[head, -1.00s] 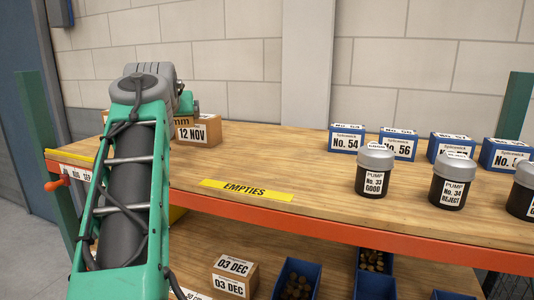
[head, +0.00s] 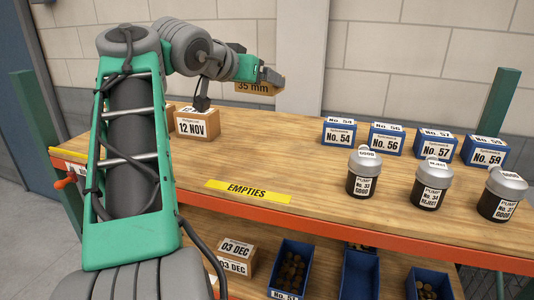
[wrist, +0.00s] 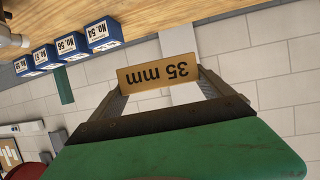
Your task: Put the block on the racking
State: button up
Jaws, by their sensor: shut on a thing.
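The block (head: 259,88) is a tan wooden piece marked "35 mm". In the head view it is held up above the back of the racking's wooden top shelf (head: 290,180), in front of the wall. My gripper (head: 268,77) is shut on it. In the wrist view the block (wrist: 160,74) sits between the two fingers of my gripper (wrist: 165,85), with its label upside down. The block is clear of the shelf.
A "12 NOV" carton (head: 197,123) stands at the left. Blue boxes (head: 386,138) line the back right, with pump canisters (head: 364,172) before them. A yellow "EMPTIES" strip (head: 248,191) marks the front edge. The shelf's middle is clear.

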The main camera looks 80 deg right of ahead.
jog(key=w+a+r+n+t+p, duration=0.2)
jog(key=w+a+t+p, duration=0.15)
jog(key=w+a, duration=0.5)
jog(key=s+a+f+m+g+p, duration=0.1)
jog(key=s+a+f+m+g, duration=0.1)
jog(key=s+f+g, duration=0.3)
jog(key=m+g+y+b, duration=0.1)
jog(key=m+g+b, duration=0.15)
jog(key=b, duration=0.85)
send_over(256, 160)
jog(key=s+a, duration=0.1)
jog(key=a, duration=0.3)
notch_tip(256, 160, down, 7)
jog(key=shift+m+t, duration=0.25)
jog(key=shift+t, duration=0.15)
jog(key=d+f, duration=0.1)
jog(key=f, duration=0.1)
jog(key=d+f, duration=0.2)
jog(key=f, duration=0.1)
jog(key=d+f, duration=0.1)
jog(key=f, duration=0.1)
jog(key=shift+w+d+f, duration=0.15)
jog(key=shift+w+f, duration=0.15)
jog(key=shift+w, duration=0.1)
jog(key=shift+f, duration=0.35)
jog(key=shift+f, duration=0.1)
